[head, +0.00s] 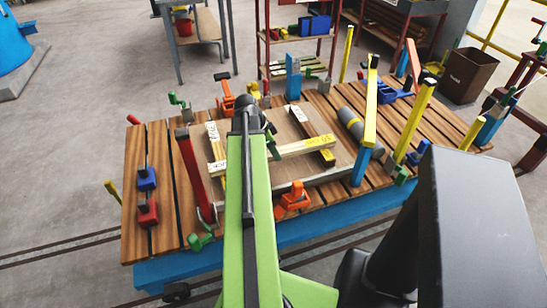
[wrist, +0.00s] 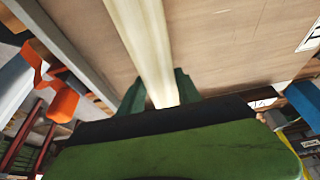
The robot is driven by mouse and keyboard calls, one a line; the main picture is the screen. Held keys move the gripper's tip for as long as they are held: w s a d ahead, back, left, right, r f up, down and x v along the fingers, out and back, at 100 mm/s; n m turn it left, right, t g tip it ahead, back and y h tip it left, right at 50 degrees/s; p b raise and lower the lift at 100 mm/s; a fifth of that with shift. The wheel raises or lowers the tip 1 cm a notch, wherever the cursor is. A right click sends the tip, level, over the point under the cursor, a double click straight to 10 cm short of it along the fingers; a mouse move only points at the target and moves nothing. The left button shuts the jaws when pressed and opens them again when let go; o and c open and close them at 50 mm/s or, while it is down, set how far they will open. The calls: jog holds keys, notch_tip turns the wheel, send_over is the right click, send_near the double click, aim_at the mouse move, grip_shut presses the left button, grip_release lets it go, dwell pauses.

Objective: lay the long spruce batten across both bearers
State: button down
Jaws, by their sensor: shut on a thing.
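The long spruce batten (head: 292,151) is a pale yellow strip with dark marks near its right end. It spans from the left bearer (head: 213,136) to the right bearer (head: 323,153), passing over both in the head view. I cannot tell whether it touches them or hangs just above. In the wrist view the dark green jaws of my gripper (wrist: 160,96) are shut on the batten (wrist: 145,40), which runs away toward the top of the picture.
The bearers lie on a brown board (head: 285,121) on a slatted table (head: 163,200).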

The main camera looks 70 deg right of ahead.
jog(key=shift+r, duration=0.1)
jog(key=c, duration=0.8)
grip_release()
jog(key=shift+c, duration=0.2)
jog(key=shift+w+a+r+p, duration=0.1)
jog(key=shift+r+p, duration=0.35)
jog(key=shift+p, duration=0.15)
jog(key=p+v, duration=1)
jog(key=v, duration=0.1)
